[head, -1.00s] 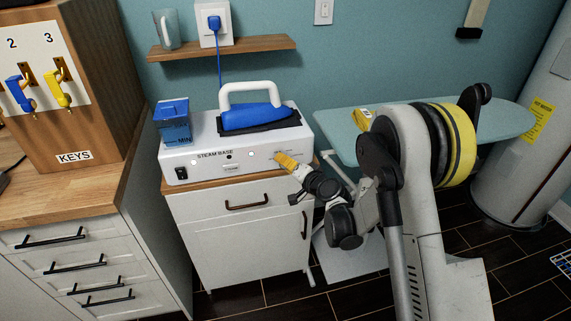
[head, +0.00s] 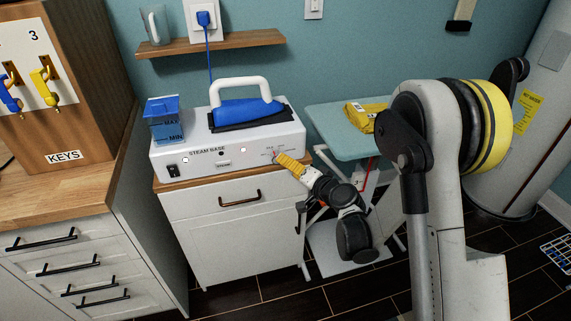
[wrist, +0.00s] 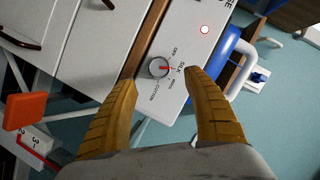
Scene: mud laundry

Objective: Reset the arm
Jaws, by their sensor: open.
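My gripper (head: 284,161) is at the front right of the white steam base (head: 200,166) in the head view. Its yellow fingers (wrist: 160,80) are apart in the wrist view, with nothing held between them. The base's round dial (wrist: 158,67) shows between and just beyond the fingertips; I cannot tell whether they touch it. My arm reaches from the right, bent low in front of the cabinet and ironing board.
A blue iron (head: 247,111) and a blue water container (head: 165,124) stand on the base. The base sits on a white cabinet (head: 232,242). The ironing board (head: 335,135) holds a yellow packet (head: 362,118). A key box (head: 95,110) stands left.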

